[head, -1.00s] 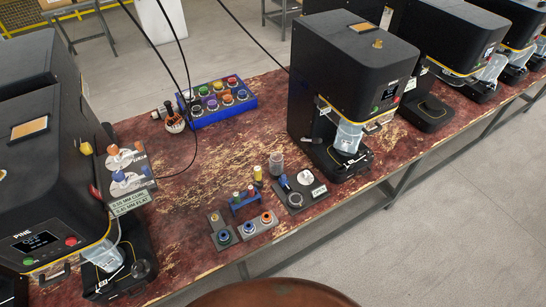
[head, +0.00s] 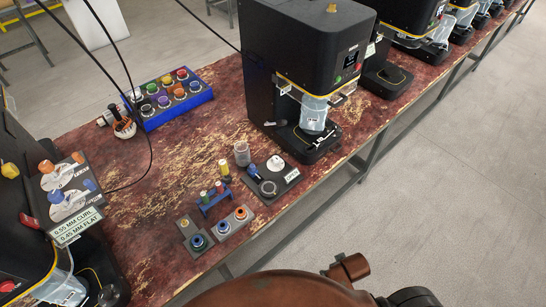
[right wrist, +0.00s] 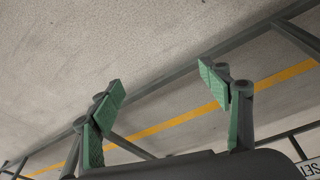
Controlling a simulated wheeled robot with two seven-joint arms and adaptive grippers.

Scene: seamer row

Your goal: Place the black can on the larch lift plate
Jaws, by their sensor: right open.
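A dark-topped can, which looks like the black can (head: 148,110), stands at the front left of the blue rack (head: 180,119) among several coloured cans. The middle seamer (head: 307,40) has a clear guard around its lift plate area, and a plate (head: 318,142) shows at its base. I cannot read a larch name on any machine, so I cannot tell which lift plate is larch. My right gripper (right wrist: 162,95) is open and empty in the right wrist view, over the floor and away from the can. My left gripper is not in view.
Small gauges and coloured parts (head: 221,224) lie at the table's front edge. A grey tray (head: 286,187) sits before the middle seamer. A seamer with a label board (head: 70,190) stands left. More seamers stand right. The worn red table (head: 150,165) has bare room in its middle.

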